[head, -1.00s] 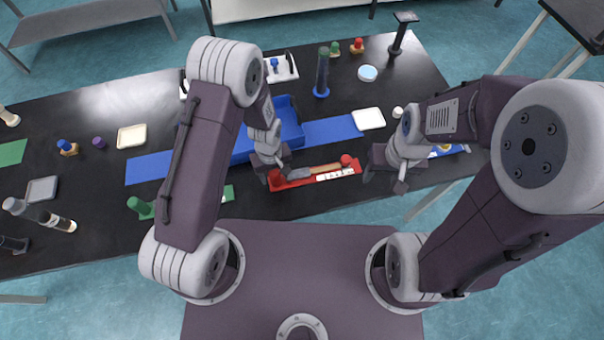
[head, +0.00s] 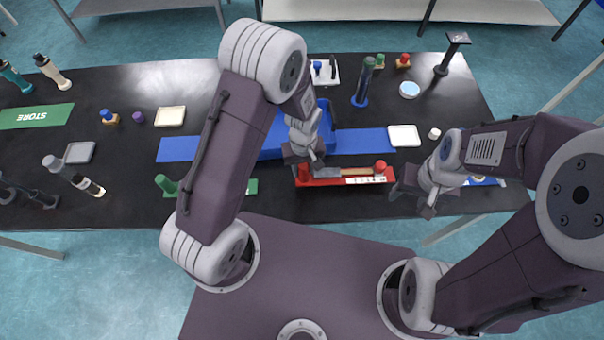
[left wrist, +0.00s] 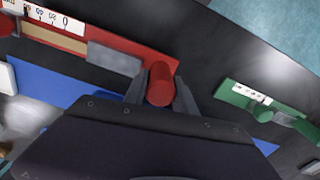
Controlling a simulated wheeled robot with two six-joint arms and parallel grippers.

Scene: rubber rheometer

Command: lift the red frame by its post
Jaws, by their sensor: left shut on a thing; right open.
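The red frame (head: 335,182) is a long bar with a red post at each end; a wooden-and-grey strip and a white printed label lie along it. My left gripper (head: 303,168) is at its left end. In the left wrist view the fingers of my left gripper (left wrist: 160,90) are shut on the near red post (left wrist: 160,84), one on each side. The red frame (left wrist: 150,58) runs to the upper left there. I cannot tell whether its base touches the table. My right gripper (head: 412,200) is open and empty, right of the frame's right post (head: 380,167).
A blue tray (head: 272,145) and blue strip (head: 360,141) lie just behind the frame. A green frame (head: 250,187) with a green post (head: 166,185) lies to the left. A white tray (head: 404,135) is behind right. Dark table is clear in front of the frame.

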